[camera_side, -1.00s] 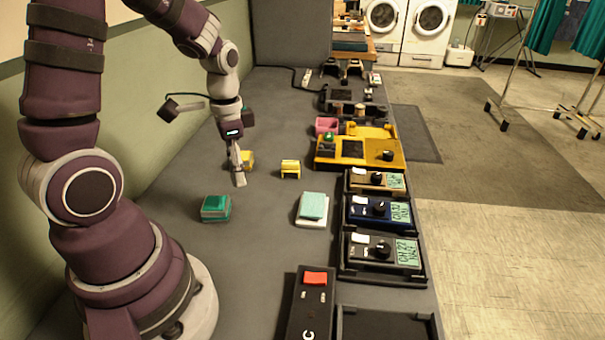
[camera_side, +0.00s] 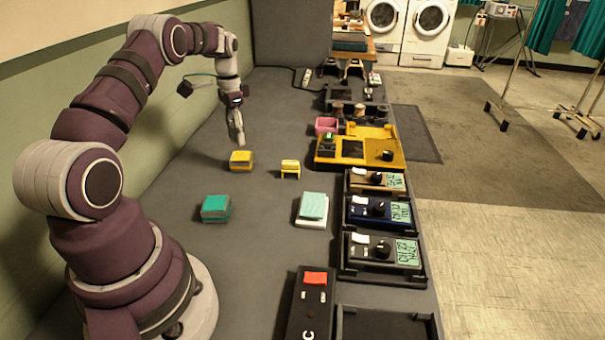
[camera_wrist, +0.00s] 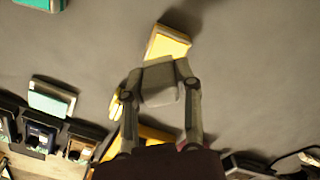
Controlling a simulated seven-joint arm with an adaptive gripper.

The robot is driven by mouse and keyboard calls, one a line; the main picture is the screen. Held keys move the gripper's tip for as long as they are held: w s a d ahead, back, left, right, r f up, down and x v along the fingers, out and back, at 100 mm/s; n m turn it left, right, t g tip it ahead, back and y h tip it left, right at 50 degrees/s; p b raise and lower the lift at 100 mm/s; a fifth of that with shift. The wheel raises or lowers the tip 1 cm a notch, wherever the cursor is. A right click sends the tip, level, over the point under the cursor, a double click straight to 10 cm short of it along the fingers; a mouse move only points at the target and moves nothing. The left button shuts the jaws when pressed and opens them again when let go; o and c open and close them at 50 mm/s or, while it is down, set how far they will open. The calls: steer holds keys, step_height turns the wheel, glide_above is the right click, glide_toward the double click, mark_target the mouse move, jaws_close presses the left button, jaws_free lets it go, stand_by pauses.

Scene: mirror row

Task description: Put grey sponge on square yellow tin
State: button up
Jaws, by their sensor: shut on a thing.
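The square yellow tin (camera_side: 241,161) stands on the grey bench top, left of the middle; its top and cream-edged side show in the wrist view (camera_wrist: 167,42). My gripper (camera_side: 238,138) hangs just behind and above the tin in the side view. In the wrist view my gripper (camera_wrist: 160,88) has its two fingers on either side of the grey sponge (camera_wrist: 159,86), a pale grey block, and is shut on it. The sponge is held clear of the tin in the wrist view; the height between them is hard to tell.
A teal tin (camera_side: 216,208) and a mint pad on a white block (camera_side: 312,208) stand nearer the camera. A small yellow stand (camera_side: 290,168) is right of the tin. Several dial boxes (camera_side: 380,211) and a yellow tray (camera_side: 330,160) line the right edge.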

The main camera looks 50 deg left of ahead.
steer(key=shift+w+a, duration=0.3)
steer(key=shift+f, duration=1.75)
steer(key=o, duration=0.9)
steer(key=shift+f, duration=0.1)
steer(key=shift+o, duration=0.2)
